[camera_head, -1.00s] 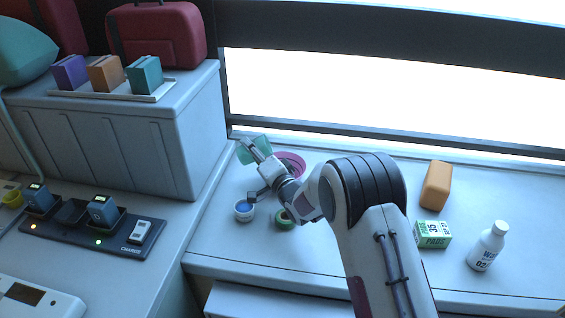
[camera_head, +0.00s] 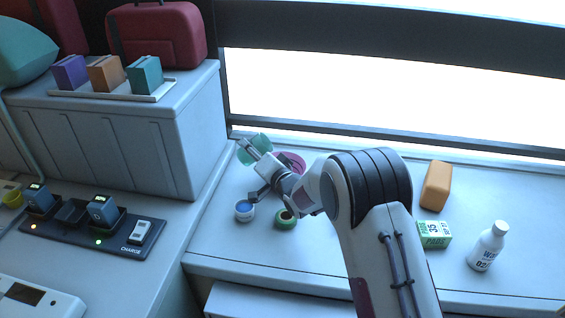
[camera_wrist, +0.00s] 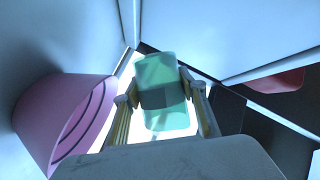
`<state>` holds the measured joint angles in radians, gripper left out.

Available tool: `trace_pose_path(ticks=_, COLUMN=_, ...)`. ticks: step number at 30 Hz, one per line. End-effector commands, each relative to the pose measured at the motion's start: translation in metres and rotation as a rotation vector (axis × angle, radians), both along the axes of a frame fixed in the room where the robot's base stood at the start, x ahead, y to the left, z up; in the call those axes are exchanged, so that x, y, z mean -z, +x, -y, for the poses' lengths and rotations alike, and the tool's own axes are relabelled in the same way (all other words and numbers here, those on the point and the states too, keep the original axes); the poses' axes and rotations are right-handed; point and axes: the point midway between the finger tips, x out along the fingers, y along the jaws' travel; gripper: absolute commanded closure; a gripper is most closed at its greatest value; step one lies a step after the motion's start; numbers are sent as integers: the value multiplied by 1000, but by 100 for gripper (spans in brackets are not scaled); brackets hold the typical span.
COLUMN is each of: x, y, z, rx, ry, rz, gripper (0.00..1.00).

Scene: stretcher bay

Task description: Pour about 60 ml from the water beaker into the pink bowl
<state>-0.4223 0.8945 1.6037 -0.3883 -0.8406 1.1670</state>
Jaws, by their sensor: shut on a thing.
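My gripper (camera_head: 254,150) is shut on a translucent green beaker (camera_head: 262,141), held above the counter close to the pink bowl. In the wrist view the beaker (camera_wrist: 158,85) sits between the two fingers, with a darker band across its middle; I cannot tell the water level in it. The pink bowl (camera_head: 297,158) stands on the counter behind my gripper, partly hidden by it. In the wrist view the pink bowl (camera_wrist: 52,112) is large at the left, apart from the beaker. No stream of water shows.
An orange block (camera_head: 436,185), a pads box (camera_head: 433,235) and a white bottle (camera_head: 487,247) stand at the right. A grey case (camera_head: 150,150) bounds the left.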

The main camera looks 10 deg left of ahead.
Motion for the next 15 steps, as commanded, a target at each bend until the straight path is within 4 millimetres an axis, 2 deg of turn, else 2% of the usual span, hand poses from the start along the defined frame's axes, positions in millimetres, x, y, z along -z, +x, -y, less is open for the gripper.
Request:
trace_pose_path(ticks=11, x=7, y=0, z=0, rx=-1, ry=-120, rz=40, gripper=83)
trace_pose_path(ticks=15, x=3, y=0, z=-1, rx=0, ry=-180, rz=60, gripper=83)
